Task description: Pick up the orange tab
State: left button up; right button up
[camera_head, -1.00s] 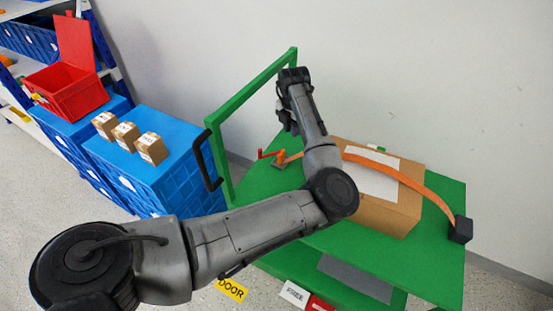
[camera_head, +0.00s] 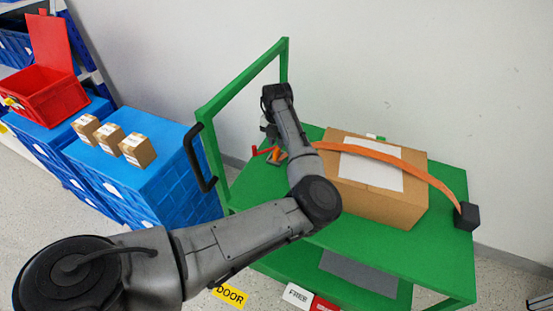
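An orange strap (camera_head: 392,158) runs over a cardboard box (camera_head: 375,203) on the green cart. Its left end, with an orange piece (camera_head: 277,154) and a red handle (camera_head: 262,151), is partly hidden behind my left arm. I cannot tell which orange part is the tab. My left gripper (camera_head: 268,130) is at the end of the arm, above the cart's left side and close to the red handle. Its fingers are mostly hidden by the wrist, so its opening does not show. My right gripper is not in view.
The green cart (camera_head: 420,262) has an upright frame and a black handle (camera_head: 198,160) on its left. A black block (camera_head: 468,216) is at the strap's right end. Blue crates (camera_head: 175,185) with small boxes and a red bin (camera_head: 45,97) stand at left.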

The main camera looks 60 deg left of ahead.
aim_at(277, 151)
pick_arm(q)
jog(key=shift+w+f+b, duration=0.1)
jog(key=shift+f+b, duration=0.55)
jog(key=shift+f, duration=0.1)
notch_tip(277, 151, down, 4)
jog(key=b, duration=0.3)
jog(key=shift+r, duration=0.15)
jog(key=shift+c, duration=0.3)
grip_shut()
